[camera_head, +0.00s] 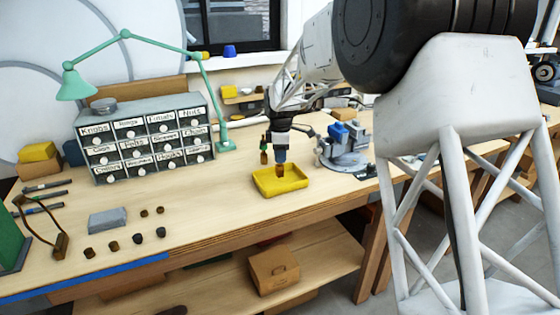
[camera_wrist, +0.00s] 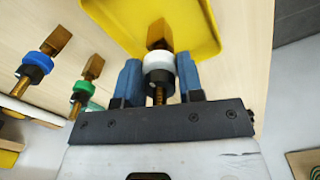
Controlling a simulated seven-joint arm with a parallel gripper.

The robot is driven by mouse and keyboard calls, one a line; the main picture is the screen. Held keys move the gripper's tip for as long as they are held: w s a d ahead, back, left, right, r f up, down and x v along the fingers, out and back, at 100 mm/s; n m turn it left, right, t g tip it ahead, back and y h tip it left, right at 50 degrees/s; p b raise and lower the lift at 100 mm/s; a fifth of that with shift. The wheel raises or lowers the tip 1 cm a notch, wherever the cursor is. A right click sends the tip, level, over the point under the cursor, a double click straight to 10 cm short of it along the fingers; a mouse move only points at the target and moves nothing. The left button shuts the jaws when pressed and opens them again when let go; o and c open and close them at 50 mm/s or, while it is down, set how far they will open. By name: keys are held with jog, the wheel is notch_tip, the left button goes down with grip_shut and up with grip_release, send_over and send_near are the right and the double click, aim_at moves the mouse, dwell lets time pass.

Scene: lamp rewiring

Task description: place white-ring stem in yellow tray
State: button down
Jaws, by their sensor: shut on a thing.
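The white-ring stem (camera_wrist: 158,62) is between the blue fingers of my gripper (camera_wrist: 157,80), which are shut on it in the wrist view. Its brass end points toward the yellow tray (camera_wrist: 205,42). In the head view my gripper (camera_head: 281,157) is over the yellow tray (camera_head: 268,190), with the stem's brass end (camera_head: 280,170) hanging down above the tray floor. I cannot tell whether it touches the floor. A blue-ring stem (camera_wrist: 37,66) and a green-ring stem (camera_wrist: 86,87) stand left of the gripper in the wrist view, outside the tray.
A labelled drawer cabinet (camera_head: 145,140) and a green lamp (camera_head: 75,83) stand to the left. A grey vise (camera_head: 345,152) with blue jaws is right of the tray. Several small dark knobs (camera_head: 113,246) and a grey block (camera_head: 108,220) lie front left. Table between is clear.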

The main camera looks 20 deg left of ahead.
jog(key=shift+f, duration=1.2)
jog(key=shift+f, duration=0.1)
jog(key=c, duration=0.8)
grip_release()
jog(key=shift+f, duration=0.1)
jog(key=shift+o, duration=0.2)
notch_tip(320, 180, up, 12)
jog(key=shift+d+r, duration=0.1)
jog(key=shift+r, duration=0.05)
jog(key=shift+d, duration=0.1)
